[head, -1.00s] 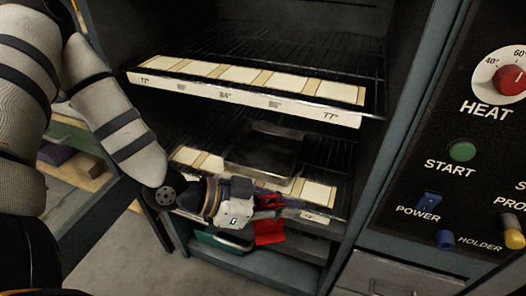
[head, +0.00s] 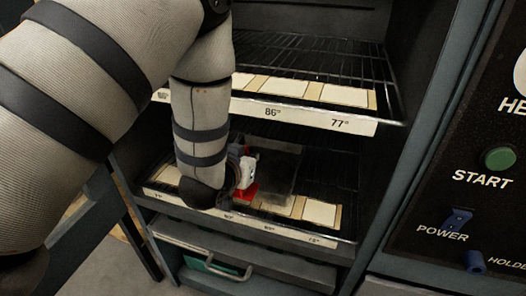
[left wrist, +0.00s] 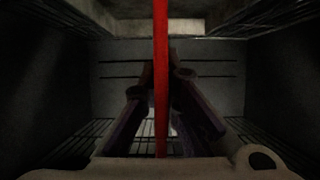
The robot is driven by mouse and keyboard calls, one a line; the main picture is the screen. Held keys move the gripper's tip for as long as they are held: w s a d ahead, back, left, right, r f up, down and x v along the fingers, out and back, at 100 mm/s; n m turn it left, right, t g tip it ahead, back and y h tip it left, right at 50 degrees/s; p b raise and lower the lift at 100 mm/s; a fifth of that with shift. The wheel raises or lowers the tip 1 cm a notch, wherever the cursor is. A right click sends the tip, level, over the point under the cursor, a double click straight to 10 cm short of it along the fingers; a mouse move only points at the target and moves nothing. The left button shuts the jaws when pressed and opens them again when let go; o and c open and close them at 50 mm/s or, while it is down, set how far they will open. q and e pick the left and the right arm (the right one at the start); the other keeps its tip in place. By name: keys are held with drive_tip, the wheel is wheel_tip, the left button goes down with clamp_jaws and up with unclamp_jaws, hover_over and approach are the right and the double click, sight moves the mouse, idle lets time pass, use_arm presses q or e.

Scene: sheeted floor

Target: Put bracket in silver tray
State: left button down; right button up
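The bracket (head: 249,193) is red and shows in the head view at the front of my left gripper (head: 253,178). In the left wrist view the bracket (left wrist: 161,90) is a narrow upright red strip, seen edge-on between the dark fingers. The fingers appear shut on it. The silver tray (head: 281,170) looks dark grey in the shade and lies on the lower rack. The gripper is at the tray's left front side and hides part of it. I cannot tell whether bracket and tray touch. My right gripper is not in view.
The tray is inside an open cabinet with wire racks. The upper shelf's labelled front edge (head: 285,112) is above my gripper, and the lower shelf's labelled edge (head: 262,230) is below. A control panel (head: 480,190) stands at the right.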

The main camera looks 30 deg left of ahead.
use_arm(q)
drive_tip(key=x, duration=0.3)
drive_tip(key=b+x, duration=0.1)
drive_tip(key=x, duration=0.6)
drive_tip(key=shift+w+r, duration=0.2)
drive_tip(key=shift+r, duration=0.25)
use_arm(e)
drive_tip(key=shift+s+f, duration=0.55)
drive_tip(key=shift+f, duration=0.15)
use_arm(q)
drive_tip(key=c, duration=2.2)
unclamp_jaws()
drive_tip(key=o, duration=0.4)
